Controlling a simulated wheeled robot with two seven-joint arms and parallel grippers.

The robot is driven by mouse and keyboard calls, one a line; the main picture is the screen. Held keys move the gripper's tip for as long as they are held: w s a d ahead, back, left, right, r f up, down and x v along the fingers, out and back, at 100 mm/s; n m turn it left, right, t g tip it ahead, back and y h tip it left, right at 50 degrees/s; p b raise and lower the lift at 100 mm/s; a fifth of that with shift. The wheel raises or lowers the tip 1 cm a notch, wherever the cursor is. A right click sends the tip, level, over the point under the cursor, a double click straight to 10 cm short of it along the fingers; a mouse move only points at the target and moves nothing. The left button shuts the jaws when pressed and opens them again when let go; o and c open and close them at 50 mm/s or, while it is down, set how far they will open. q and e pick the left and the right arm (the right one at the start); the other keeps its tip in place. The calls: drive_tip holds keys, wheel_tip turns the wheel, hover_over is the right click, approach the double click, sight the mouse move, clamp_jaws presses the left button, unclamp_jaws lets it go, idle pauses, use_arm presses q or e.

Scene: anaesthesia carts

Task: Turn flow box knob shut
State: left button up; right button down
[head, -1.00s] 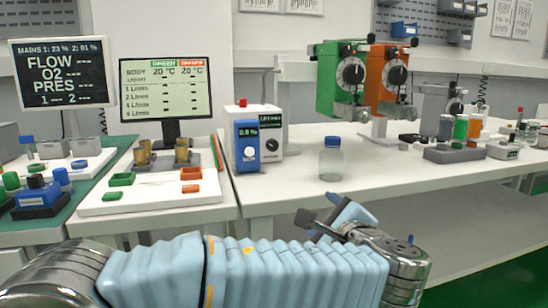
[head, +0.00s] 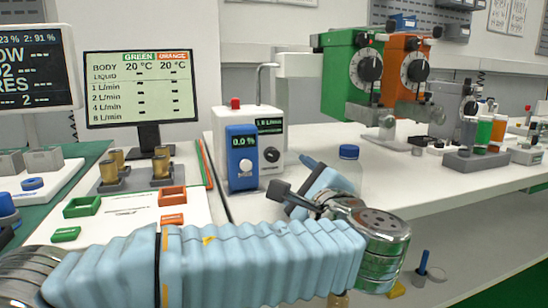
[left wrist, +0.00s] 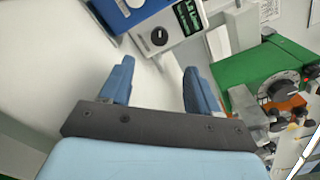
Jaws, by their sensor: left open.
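The flow box (head: 268,120) is a white box with a red cap on top, a green-lit display and a black knob (head: 271,155) on its front. A blue unit (head: 241,165) reading 0.0 % stands against its left front. My left gripper (head: 295,182) is open and empty, in front of the flow box and a little right of its knob, apart from it. In the left wrist view the flow box (left wrist: 176,40) and knob (left wrist: 158,37) appear beyond the gap between the two blue fingers (left wrist: 158,72). My right gripper is not in view.
A clear bottle with a blue cap (head: 349,152) stands just behind my left gripper, partly hidden. Green (head: 345,85) and orange (head: 400,70) vaporizers are mounted at the back right. A white tray (head: 135,215) with coloured holders lies left. The bench right of the bottle has clear room.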

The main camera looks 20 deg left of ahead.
sight(273, 156)
use_arm(q)
drive_tip(key=x, duration=1.2)
drive_tip(key=shift+p, duration=0.4)
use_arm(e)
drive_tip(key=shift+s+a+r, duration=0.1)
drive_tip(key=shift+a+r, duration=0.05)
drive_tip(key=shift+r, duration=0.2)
use_arm(q)
drive_tip(key=c, duration=1)
drive_tip(key=shift+c, duration=0.2)
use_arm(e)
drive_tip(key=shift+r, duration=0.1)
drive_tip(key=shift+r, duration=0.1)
